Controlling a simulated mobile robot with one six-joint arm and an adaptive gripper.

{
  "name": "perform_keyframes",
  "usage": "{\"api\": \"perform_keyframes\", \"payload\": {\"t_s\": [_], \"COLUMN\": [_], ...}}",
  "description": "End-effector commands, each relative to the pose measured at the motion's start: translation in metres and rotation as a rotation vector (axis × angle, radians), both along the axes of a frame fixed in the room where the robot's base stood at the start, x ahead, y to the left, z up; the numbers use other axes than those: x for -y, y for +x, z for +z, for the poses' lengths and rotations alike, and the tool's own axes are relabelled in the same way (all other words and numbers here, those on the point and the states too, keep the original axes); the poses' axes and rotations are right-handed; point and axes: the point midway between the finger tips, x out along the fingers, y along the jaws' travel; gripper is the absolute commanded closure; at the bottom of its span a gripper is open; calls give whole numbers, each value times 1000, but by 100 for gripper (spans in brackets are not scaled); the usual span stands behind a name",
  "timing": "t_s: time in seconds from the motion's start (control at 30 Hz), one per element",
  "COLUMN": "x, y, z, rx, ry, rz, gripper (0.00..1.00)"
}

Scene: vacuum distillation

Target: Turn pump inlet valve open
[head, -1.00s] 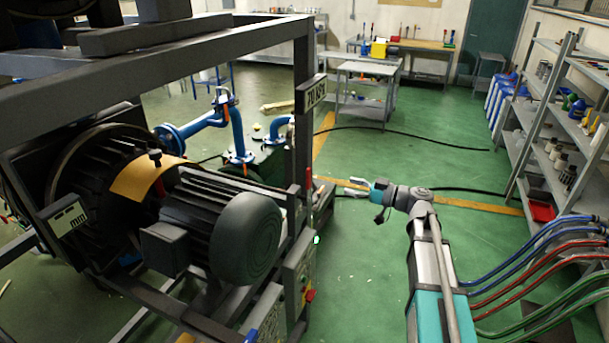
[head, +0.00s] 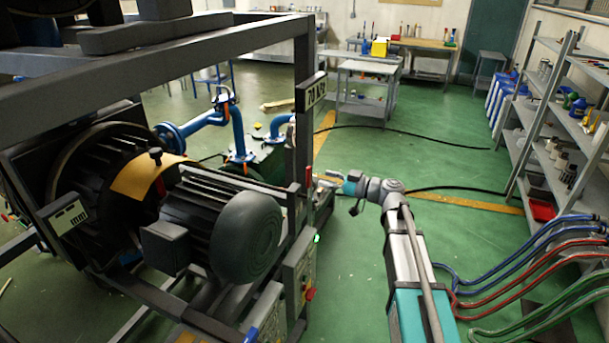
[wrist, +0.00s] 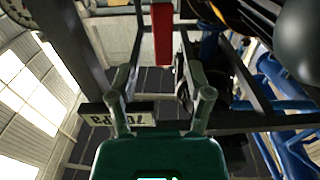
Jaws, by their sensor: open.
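A red lever handle, which appears to be the valve handle, stands upright beside the rig's front post (head: 308,178). The wrist view shows a red handle (wrist: 161,35) at the top centre, in line with the gap between the fingers. My gripper (head: 328,181) is just right of the red handle in the head view, its tips pointing left towards it. In the wrist view my gripper (wrist: 158,88) is open, its two fingers spread apart with nothing seen clasped. I cannot tell whether the fingers straddle the handle. The valve body is mostly hidden.
A dark frame (head: 303,130) with a 70 kPa sign (head: 315,92) stands left of my arm, around a large motor (head: 245,235). Blue pipes (head: 238,130) are behind it. Shelving (head: 545,150) stands on the right. Green floor (head: 350,260) is clear between frame and arm.

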Motion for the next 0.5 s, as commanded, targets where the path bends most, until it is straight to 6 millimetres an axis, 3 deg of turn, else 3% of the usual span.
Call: {"api": "perform_keyframes", "payload": {"t_s": [0.2,0.5], "x": [-31,-54], "y": [12,20], "z": [0,0], "rx": [0,0], "ry": [0,0], "rz": [2,1], "gripper": [34,34]}}
